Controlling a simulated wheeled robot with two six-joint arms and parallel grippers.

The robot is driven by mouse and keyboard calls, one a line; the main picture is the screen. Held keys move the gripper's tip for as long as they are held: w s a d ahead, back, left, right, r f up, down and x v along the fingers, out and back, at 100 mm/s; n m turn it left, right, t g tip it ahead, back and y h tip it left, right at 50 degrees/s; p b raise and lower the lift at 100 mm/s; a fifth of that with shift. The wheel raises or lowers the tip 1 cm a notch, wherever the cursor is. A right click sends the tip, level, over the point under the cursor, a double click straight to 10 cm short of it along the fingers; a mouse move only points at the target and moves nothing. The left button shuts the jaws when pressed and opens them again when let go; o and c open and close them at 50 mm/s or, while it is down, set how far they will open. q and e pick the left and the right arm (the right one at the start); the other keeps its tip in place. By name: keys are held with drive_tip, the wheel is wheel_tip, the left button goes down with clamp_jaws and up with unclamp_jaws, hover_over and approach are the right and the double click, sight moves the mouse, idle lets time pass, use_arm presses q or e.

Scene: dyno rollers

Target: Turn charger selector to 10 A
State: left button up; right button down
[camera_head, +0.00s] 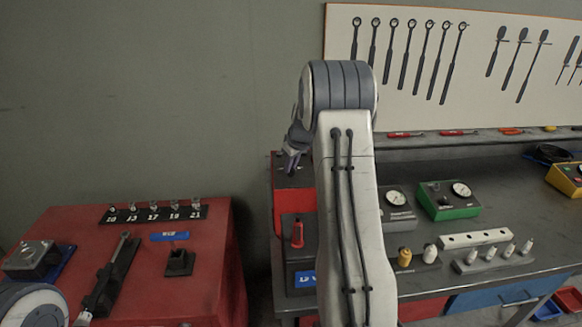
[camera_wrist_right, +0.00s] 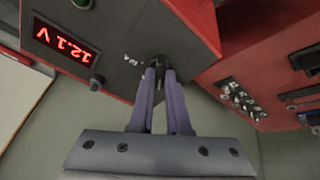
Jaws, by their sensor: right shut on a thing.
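The charger (camera_head: 284,196) is a red box with a dark panel, partly hidden behind my right arm in the head view. In the right wrist view its panel (camera_wrist_right: 118,52) shows a red display (camera_wrist_right: 67,40) that reads 12.1 V. My right gripper (camera_head: 291,164) is at the charger's panel. In the wrist view the gripper's fingertips (camera_wrist_right: 158,74) are shut on the small dark selector knob (camera_wrist_right: 158,61). The fingers hide most of the knob, so its pointer cannot be read. Small white marks beside it are too blurred to read. My left gripper is out of view.
A red cabinet (camera_head: 215,268) with numbered sockets (camera_head: 153,213) stands at the left. At the right a dark bench (camera_head: 470,283) holds a green gauge box (camera_head: 447,206) and several small parts. A tool board (camera_head: 440,110) hangs behind the bench.

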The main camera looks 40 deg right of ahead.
drive_tip(key=m+h, duration=0.1)
drive_tip(key=m, duration=0.3)
drive_tip(key=shift+m, duration=0.4)
drive_tip(key=m, duration=0.2)
drive_tip(key=shift+m+h, duration=0.3)
drive_tip(key=shift+m, duration=0.1)
drive_tip(key=m+g+b, duration=0.1)
drive_tip(key=m+b, duration=0.3)
drive_tip(key=m, duration=0.1)
drive_tip(key=shift+d+f+m+h, duration=0.1)
drive_tip(key=shift+m+h, duration=0.2)
drive_tip(key=shift+h, duration=0.1)
drive_tip(key=shift+m+g+b, duration=0.6)
drive_tip(key=shift+m+b, duration=0.3)
drive_tip(key=shift+m, duration=1.1)
drive_tip(key=shift+r, duration=0.2)
drive_tip(key=c, duration=0.9)
unclamp_jaws()
